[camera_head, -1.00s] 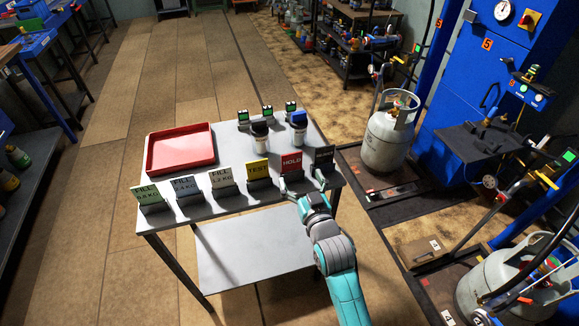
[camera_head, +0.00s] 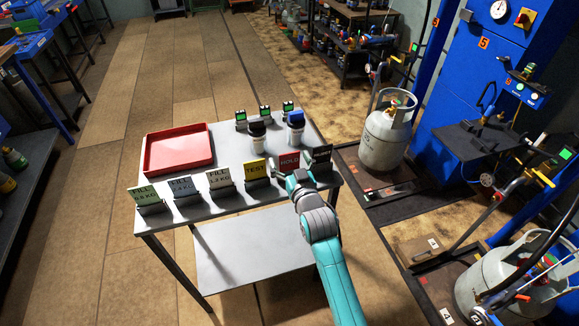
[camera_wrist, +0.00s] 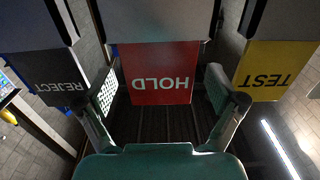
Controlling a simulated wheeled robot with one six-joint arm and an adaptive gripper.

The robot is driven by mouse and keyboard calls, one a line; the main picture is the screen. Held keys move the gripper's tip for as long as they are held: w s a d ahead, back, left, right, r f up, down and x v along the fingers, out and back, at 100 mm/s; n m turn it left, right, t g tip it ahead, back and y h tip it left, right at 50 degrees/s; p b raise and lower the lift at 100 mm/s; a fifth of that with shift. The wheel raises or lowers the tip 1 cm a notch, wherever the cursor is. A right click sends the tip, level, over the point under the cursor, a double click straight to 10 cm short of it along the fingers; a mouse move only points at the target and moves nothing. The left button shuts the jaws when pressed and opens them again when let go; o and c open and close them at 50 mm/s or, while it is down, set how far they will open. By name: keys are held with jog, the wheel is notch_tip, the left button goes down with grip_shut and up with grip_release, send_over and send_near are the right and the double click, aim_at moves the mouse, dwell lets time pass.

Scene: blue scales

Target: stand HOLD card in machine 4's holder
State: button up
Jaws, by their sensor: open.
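The red HOLD card (camera_head: 287,161) stands in a dark holder in the card row on the grey table (camera_head: 240,203). In the wrist view the HOLD card (camera_wrist: 160,75) appears upside down between the two open fingers of my gripper (camera_wrist: 165,100). One finger is on each side of it, with gaps showing. In the head view my gripper (camera_head: 294,180) is at the HOLD card and partly covers it. Machine 4, marked by a 4 plate (camera_head: 447,316), is at the lower right with a grey gas cylinder (camera_head: 510,275). I cannot make out its card holder.
The yellow TEST card (camera_head: 255,169) and dark REJECT card (camera_head: 320,155) flank the HOLD card closely. Several FILL cards (camera_head: 184,187) stand to the left. A red tray (camera_head: 178,150) and two capped containers (camera_head: 257,133) are behind. Another cylinder (camera_head: 386,135) stands right of the table.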

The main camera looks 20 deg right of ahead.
jog(key=c, duration=1.2)
jog(key=shift+r, duration=0.1)
